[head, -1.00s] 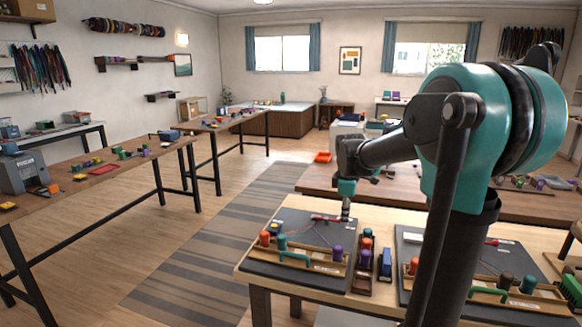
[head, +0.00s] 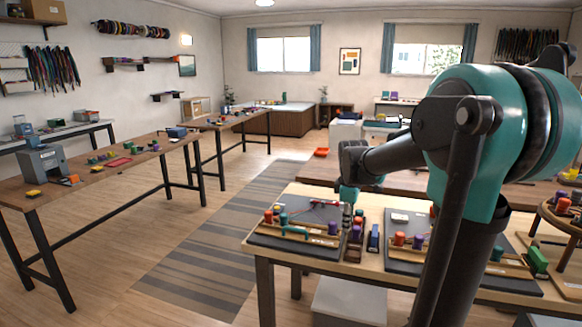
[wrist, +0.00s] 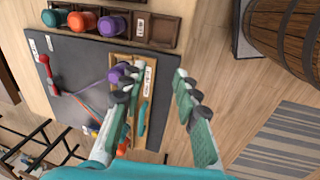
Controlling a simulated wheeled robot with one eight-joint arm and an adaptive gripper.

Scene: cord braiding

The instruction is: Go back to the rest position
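My gripper (head: 347,214) hangs pointing down at the right edge of the left dark braiding board (head: 262,240). In the wrist view my gripper (wrist: 160,100) has its fingers spread apart, with nothing held between them. Behind the fingers lies the board's wooden holder (wrist: 119,62) with a purple bobbin (wrist: 122,72) and a green bar (wrist: 143,117). Coloured cords run across the board from a red clip (wrist: 44,62). Orange (head: 268,217) and teal (head: 283,220) bobbins stand at the board's left. The fingertips are small in the head view.
A second board (head: 400,262) lies farther right, partly behind my arm. The striped rug (head: 205,265) and floor at left are clear. A wooden barrel (wrist: 290,30) shows in the wrist view.

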